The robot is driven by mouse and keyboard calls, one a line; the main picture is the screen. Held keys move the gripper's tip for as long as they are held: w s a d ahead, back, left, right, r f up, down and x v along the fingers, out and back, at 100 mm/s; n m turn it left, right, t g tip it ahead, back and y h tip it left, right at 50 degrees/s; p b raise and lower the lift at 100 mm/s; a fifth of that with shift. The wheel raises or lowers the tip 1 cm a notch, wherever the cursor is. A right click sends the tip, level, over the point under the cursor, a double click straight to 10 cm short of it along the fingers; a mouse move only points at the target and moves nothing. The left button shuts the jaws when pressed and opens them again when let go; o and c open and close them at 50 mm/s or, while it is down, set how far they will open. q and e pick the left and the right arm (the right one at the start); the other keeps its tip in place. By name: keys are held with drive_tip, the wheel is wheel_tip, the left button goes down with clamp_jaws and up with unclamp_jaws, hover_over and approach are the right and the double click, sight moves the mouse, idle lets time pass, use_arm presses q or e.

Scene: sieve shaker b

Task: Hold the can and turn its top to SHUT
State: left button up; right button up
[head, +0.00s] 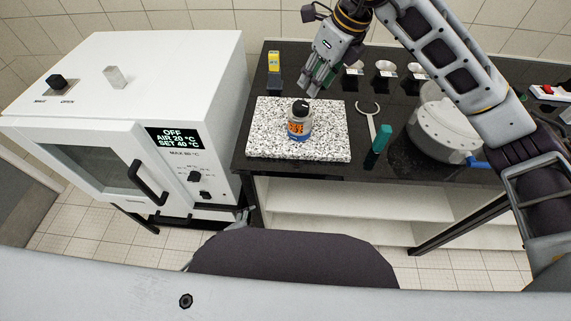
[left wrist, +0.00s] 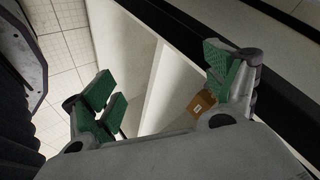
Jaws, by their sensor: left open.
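The can (head: 298,128) stands upright on a speckled slab (head: 265,140). It has a dark top (head: 300,107) and an orange and blue label; the marks on the top are too small to read. My right gripper (head: 313,88) points down just behind and above the can's top, slightly to its right. I cannot tell whether it touches the top or how far its fingers are apart. My left gripper (left wrist: 160,90) is open and empty, its green pads wide apart, in front of the shelves below the counter. In the head view only a small part of it (head: 241,216) shows.
A white oven (head: 190,75) stands left of the black counter (head: 370,172). Small cups (head: 386,69) and a yellow-topped item (head: 274,63) stand behind.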

use_arm(q)
drive_tip(key=d+r+m+t+h, duration=0.1)
drive_tip(key=d+r+m, duration=0.2)
drive_tip(key=r, duration=0.6)
drive_tip(key=d+r+m+t+h, duration=0.1)
drive_tip(key=d+r+m+h, duration=0.1)
drive_tip(key=d+r, duration=0.4)
drive_tip(key=d+r+m+t+h, duration=0.1)
drive_tip(key=d+r+m, duration=0.3)
drive_tip(key=r, duration=1)
drive_tip(key=shift+w+d+m+t, duration=0.15)
drive_tip(key=shift+d+m+t, duration=0.25)
drive_tip(key=shift+m+t, duration=0.2)
drive_tip(key=d+r+m+t+h, duration=0.2)
drive_tip(key=d+r+m, duration=0.1)
drive_tip(key=r+m, duration=0.35)
drive_tip(key=m+t+y, duration=0.3)
drive_tip(key=m+y, duration=0.4)
drive_tip(key=m, duration=0.1)
approach(297, 133)
drive_tip(key=shift+s+a+r, duration=0.2)
drive_tip(key=shift+s+a, duration=0.2)
drive_tip(key=shift+s, duration=0.35)
drive_tip(key=shift+w+d, duration=0.45)
drive_tip(key=shift+w, duration=1.8)
drive_tip(key=shift+w+d, duration=0.5)
drive_tip(key=shift+w, duration=1.75)
drive_tip(key=shift+w+d, duration=0.45)
drive_tip(key=shift+w, duration=1.85)
